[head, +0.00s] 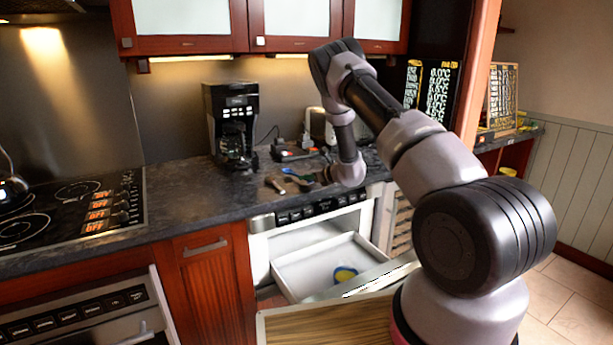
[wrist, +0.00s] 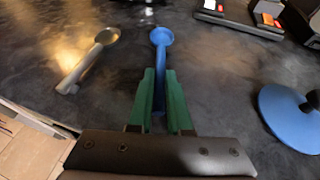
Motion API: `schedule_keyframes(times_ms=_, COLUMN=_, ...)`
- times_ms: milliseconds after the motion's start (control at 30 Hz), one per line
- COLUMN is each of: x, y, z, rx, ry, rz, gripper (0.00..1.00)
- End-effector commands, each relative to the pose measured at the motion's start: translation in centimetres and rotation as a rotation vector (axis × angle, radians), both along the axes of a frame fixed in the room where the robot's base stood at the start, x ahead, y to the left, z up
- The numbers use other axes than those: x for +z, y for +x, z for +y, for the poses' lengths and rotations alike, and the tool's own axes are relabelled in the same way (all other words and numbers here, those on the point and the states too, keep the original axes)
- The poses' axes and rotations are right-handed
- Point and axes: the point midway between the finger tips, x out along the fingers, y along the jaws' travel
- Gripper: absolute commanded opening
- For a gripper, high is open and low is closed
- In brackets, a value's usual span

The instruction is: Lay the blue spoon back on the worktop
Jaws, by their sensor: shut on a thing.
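The blue spoon (wrist: 161,37) points away from me in the wrist view, bowl outward, its handle between my green fingers. My gripper (wrist: 160,75) is shut on that handle, low over the dark worktop (wrist: 220,65). I cannot tell whether the spoon touches the surface. In the head view the blue spoon (head: 289,172) is small, at the worktop's front part, left of my wrist. Part of its handle is hidden by my fingers.
A grey-tan spoon (wrist: 92,58) lies left of the blue one. A blue round object (wrist: 290,116) stands at the right. A coffee maker (head: 232,125) stands behind. Below, an open white drawer (head: 310,262) holds a blue and yellow item (head: 345,274).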

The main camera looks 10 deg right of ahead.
Motion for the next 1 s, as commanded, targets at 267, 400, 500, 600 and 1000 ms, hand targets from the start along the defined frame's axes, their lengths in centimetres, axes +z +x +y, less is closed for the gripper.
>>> schedule_keyframes(times_ms=267, x=0.00, y=0.00, z=0.01, rx=0.000, ry=0.000, rz=0.000, gripper=0.00)
schedule_keyframes(times_ms=400, x=-0.14, y=0.00, z=0.01, rx=0.000, ry=0.000, rz=0.000, gripper=0.00)
schedule_keyframes(times_ms=500, x=-0.28, y=0.01, z=0.01, rx=0.000, ry=0.000, rz=0.000, gripper=0.00)
schedule_keyframes(times_ms=600, x=-0.43, y=0.01, z=0.02, rx=0.000, ry=0.000, rz=0.000, gripper=0.00)
schedule_keyframes(times_ms=1000, x=-0.85, y=0.00, z=0.05, rx=0.001, ry=0.000, rz=0.000, gripper=0.52)
